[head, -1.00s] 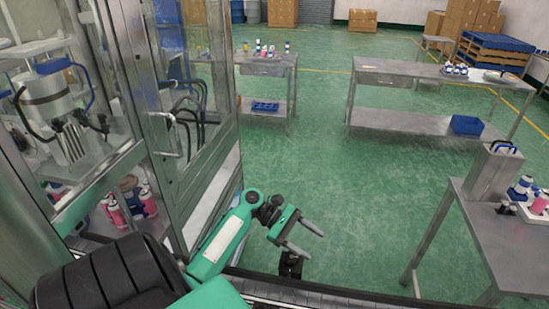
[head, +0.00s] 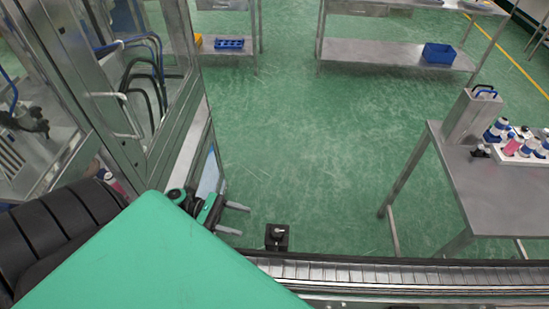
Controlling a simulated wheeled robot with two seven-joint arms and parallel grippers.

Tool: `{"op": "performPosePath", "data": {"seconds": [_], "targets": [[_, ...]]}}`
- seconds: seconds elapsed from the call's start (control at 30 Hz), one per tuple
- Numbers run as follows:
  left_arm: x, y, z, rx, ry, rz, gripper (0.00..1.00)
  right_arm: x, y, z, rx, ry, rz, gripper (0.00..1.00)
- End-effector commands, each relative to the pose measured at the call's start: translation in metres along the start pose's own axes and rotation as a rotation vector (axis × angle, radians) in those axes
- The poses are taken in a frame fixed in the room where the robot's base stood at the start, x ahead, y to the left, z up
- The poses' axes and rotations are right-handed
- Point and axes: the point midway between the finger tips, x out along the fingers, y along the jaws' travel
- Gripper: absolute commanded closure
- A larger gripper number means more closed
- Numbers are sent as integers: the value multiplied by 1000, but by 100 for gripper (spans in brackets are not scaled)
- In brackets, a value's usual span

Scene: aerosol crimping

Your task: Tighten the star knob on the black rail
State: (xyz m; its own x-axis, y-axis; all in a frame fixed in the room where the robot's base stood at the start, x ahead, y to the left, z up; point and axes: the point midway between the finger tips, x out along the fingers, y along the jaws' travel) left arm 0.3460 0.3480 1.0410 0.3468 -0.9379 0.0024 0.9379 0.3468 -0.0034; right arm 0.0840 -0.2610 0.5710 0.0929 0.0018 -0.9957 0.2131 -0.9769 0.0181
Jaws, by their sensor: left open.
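My left gripper (head: 244,220) is open and empty, its two grey fingers pointing right. It is above and left of a small black fitting (head: 277,238) at the far edge of the conveyor, apart from it in the picture. The fitting has a small grey round part on its face. I cannot tell whether this is the star knob; no star shape or black rail can be made out clearly. My green left arm covers the lower left, hiding part of the conveyor. My right gripper is not in view.
The metal conveyor (head: 400,276) runs along the bottom right. A glass-doored machine cabinet (head: 130,120) stands close on the left. A steel table (head: 500,190) with bottles in a white rack (head: 522,153) is at right. Green floor lies open between.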

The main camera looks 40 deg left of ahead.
Motion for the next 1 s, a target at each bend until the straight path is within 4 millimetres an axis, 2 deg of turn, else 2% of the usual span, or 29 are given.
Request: {"op": "performPosePath", "data": {"seconds": [0.3, 0.5, 0.7, 1.0], "targets": [[70, 0, 1, 2, -4, 0, 42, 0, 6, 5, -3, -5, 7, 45], [102, 0, 0, 0, -3, 1, 42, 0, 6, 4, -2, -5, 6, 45], [116, 0, 0, 1, -1, -1, 42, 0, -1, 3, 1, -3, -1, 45], [117, 0, 0, 1, 0, 0, 43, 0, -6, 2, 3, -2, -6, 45]]}}
